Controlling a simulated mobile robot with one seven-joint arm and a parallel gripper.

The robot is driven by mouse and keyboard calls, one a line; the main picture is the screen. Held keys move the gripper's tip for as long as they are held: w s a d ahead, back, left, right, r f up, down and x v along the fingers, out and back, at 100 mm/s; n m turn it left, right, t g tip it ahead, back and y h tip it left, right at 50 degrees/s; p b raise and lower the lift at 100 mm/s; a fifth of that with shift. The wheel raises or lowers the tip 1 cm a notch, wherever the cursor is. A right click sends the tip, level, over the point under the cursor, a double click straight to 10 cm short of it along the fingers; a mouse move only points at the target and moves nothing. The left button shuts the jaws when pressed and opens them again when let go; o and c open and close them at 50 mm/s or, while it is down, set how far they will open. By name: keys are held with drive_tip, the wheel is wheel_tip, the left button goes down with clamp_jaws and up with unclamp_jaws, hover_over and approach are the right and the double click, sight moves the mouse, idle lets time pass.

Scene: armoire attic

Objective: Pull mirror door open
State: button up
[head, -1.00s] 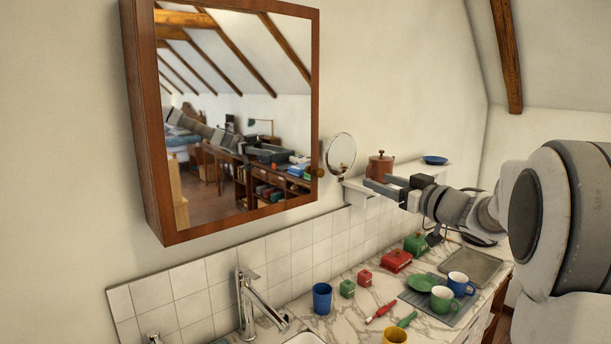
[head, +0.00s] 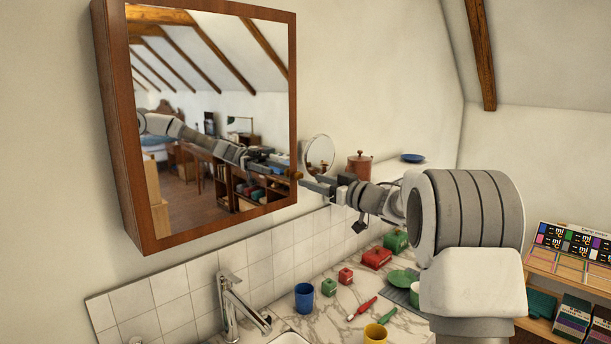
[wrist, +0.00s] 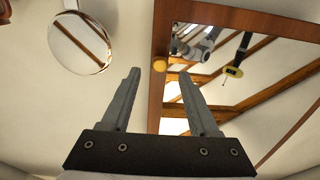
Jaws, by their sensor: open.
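The mirror door (head: 210,60) of the wooden wall cabinet is shut. It has a brown wooden frame, and its small round knob (head: 297,176) sits at the lower right edge. My gripper (head: 312,184) is open and empty, close to the knob from the right. My gripper's two fingers also show in the wrist view (wrist: 158,75). I cannot tell whether either finger touches the knob.
A round shaving mirror (head: 319,155) is on the wall right beside my gripper. A brown lidded pot (head: 359,166) and a blue dish (head: 413,158) stand on a shelf. Below are a faucet (head: 232,300), a blue cup (head: 304,298) and a marble counter with small items.

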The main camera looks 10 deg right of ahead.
sight(301, 176)
drive_tip(key=shift+p+x, duration=0.3)
drive_tip(key=shift+x, duration=1.7)
clamp_jaws()
